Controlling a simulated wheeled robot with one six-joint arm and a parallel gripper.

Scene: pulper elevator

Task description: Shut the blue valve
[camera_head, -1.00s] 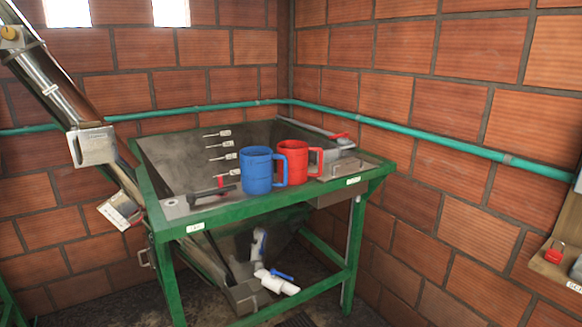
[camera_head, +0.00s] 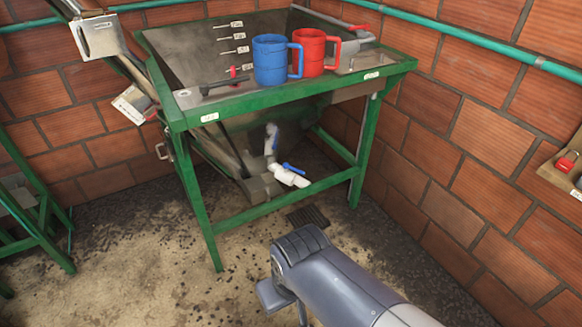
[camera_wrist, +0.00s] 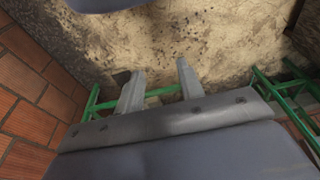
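A white pipe fitting (camera_head: 288,177) sticks out low under the green-framed table. A blue lever handle (camera_head: 293,168) lies on top of it, tilted down to the right, roughly along the pipe. The wrist view does not show the fittings.
A green metal table (camera_head: 290,96) carries a blue mug (camera_head: 269,62) and a red mug (camera_head: 310,54). Its front leg and lower crossbar (camera_head: 285,205) stand near the fittings. A brick wall (camera_head: 470,150) closes the right side. The floor (camera_head: 130,260) before the table is clear.

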